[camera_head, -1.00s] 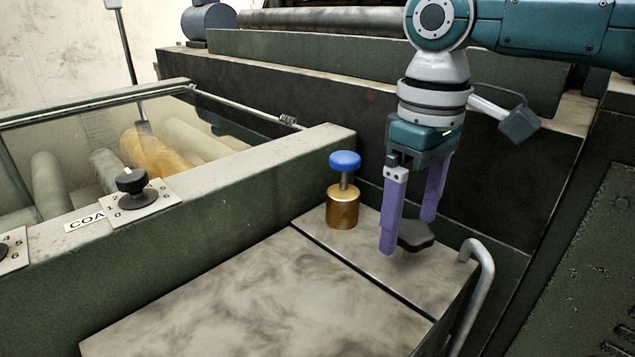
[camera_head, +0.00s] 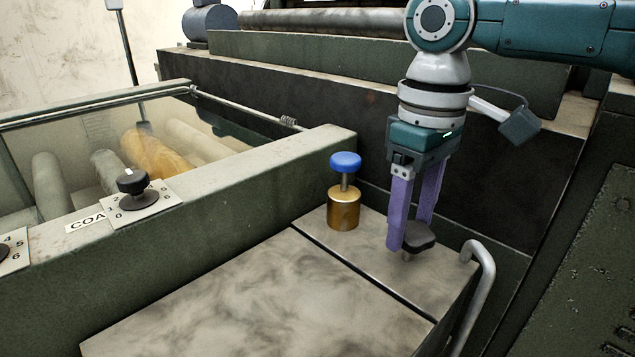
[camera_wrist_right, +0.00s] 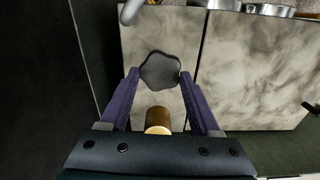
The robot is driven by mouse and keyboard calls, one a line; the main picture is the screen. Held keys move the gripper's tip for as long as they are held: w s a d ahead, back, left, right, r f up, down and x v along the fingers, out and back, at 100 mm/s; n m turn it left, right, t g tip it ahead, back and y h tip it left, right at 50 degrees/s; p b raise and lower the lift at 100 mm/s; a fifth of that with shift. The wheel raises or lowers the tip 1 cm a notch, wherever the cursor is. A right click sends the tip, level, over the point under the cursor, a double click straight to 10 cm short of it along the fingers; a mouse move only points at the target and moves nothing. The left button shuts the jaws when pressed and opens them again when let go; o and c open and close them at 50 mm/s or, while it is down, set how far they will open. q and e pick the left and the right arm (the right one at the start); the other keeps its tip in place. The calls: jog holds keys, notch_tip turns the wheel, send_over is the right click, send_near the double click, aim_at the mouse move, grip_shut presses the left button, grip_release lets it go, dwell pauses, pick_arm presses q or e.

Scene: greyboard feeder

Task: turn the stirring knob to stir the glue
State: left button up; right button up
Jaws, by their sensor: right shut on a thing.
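The stirring knob (camera_head: 420,238) is a dark, lobed knob on the small rear section of the stained metal cover, at its right. It also shows in the right wrist view (camera_wrist_right: 160,70), with rounded lobes. My right gripper (camera_head: 411,232) points down with its two purple fingers around the knob. In the wrist view my right gripper (camera_wrist_right: 160,76) has a finger on each side of the knob, shut on it. The left finger hides part of the knob in the head view. My left gripper is not in view.
A brass fitting with a blue cap (camera_head: 345,162) stands to the left of the knob. A curved metal handle (camera_head: 485,280) is close on the right. A black dial (camera_head: 132,184) sits on the green frame at left. The front cover (camera_head: 260,300) is bare.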

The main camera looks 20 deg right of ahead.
jog(key=shift+r+m+p, duration=0.2)
jog(key=shift+m+p, duration=0.2)
jog(key=shift+p, duration=0.5)
jog(key=m+p, duration=0.2)
jog(key=p, duration=0.1)
jog(key=shift+r, duration=0.1)
jog(key=shift+m+p, duration=1)
jog(key=shift+f+m+p, duration=0.2)
jog(key=shift+m+p, duration=0.4)
jog(key=shift+m, duration=0.1)
jog(key=shift+d, duration=0.1)
jog(key=shift+f, duration=0.1)
jog(key=o, duration=1.4)
jog(key=shift+c, duration=0.2)
